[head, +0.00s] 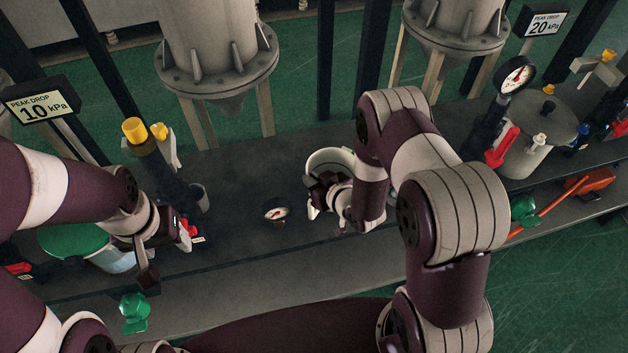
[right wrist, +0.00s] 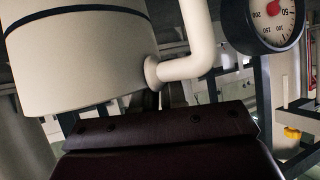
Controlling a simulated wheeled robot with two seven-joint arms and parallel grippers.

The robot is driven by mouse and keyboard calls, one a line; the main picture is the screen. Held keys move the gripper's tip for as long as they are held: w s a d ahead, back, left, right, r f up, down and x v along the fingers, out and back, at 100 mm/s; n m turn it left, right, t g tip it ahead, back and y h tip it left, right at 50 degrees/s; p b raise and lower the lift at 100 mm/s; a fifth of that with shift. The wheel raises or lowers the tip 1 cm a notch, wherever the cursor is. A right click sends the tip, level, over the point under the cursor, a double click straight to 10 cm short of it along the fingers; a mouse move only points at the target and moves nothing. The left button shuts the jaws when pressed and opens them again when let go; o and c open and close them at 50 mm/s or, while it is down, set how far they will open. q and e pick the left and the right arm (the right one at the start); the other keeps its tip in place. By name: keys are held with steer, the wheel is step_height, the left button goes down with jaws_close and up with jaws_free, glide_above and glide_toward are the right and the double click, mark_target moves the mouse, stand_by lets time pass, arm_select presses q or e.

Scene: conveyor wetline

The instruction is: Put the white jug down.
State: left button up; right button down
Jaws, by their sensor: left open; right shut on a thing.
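The white jug (head: 330,160) is near the middle of the head view, over the dark bench. My right gripper (head: 325,190) is shut on it, at its near side. The gripper and wrist hide part of the jug. In the right wrist view the jug's pale body (right wrist: 80,60) and curved handle (right wrist: 200,45) fill the upper left, close above the dark gripper body. The fingertips are hidden there. I cannot tell whether the jug's base touches the bench. My left gripper (head: 168,252) is open and empty beside the green-lidded bucket.
The green-lidded bucket (head: 75,242) stands at left. A small dial gauge (head: 277,213) lies left of the jug. A lidded pale pot (head: 535,140) and red-handled valve (head: 500,150) are at right. Hoppers (head: 215,50) stand behind. The bench (head: 240,185) is bare around the gauge.

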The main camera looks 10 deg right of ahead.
steer(key=shift+w+f, duration=0.1)
steer(key=shift+f, duration=0.3)
steer(key=shift+s, duration=0.2)
steer(key=c, duration=1.2)
jaws_free()
steer(key=shift+w, duration=0.1)
